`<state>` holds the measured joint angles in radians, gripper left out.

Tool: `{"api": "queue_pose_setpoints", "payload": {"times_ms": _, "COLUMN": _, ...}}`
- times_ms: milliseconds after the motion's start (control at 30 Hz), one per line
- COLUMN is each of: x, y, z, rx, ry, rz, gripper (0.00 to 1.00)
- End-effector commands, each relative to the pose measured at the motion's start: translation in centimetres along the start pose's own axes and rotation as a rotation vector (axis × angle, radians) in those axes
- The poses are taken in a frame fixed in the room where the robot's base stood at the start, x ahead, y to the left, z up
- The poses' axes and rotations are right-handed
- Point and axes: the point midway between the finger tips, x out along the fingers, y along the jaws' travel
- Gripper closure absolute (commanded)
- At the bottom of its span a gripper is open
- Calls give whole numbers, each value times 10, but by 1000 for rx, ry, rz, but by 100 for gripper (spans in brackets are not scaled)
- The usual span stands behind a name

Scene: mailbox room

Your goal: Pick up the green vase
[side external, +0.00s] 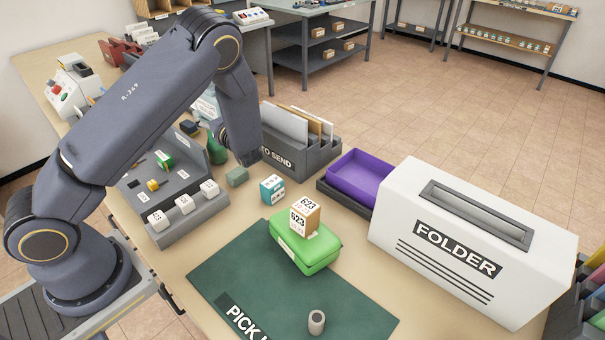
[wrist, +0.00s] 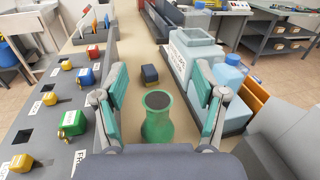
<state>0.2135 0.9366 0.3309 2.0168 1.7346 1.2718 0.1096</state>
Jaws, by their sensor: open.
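The green vase (wrist: 157,122) stands upright on the table in the wrist view, with its dark round mouth facing up. It sits between the two spread teal fingers of my gripper (wrist: 158,88), close in front of the palm, and a gap shows on each side. My gripper is open and holds nothing. In the side external view the vase (side external: 216,151) shows just left of my forearm's lower end, partly hidden. The fingers cannot be made out clearly there.
A grey panel (wrist: 42,125) with coloured knobs stands close on the left in the wrist view. A small dark block (wrist: 150,75) lies behind the vase. A pale blue machine (wrist: 186,65) stands on the right. A letter rack (side external: 300,150) is right of my arm.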

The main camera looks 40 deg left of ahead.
Motion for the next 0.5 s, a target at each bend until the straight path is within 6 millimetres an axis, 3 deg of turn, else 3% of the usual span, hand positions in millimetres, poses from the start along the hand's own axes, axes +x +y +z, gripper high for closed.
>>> {"api": "queue_pose_setpoints", "payload": {"times_ms": 500, "x": -4, "y": 7, "z": -74, "rx": 57, "ry": 2, "rz": -9, "gripper": 29}}
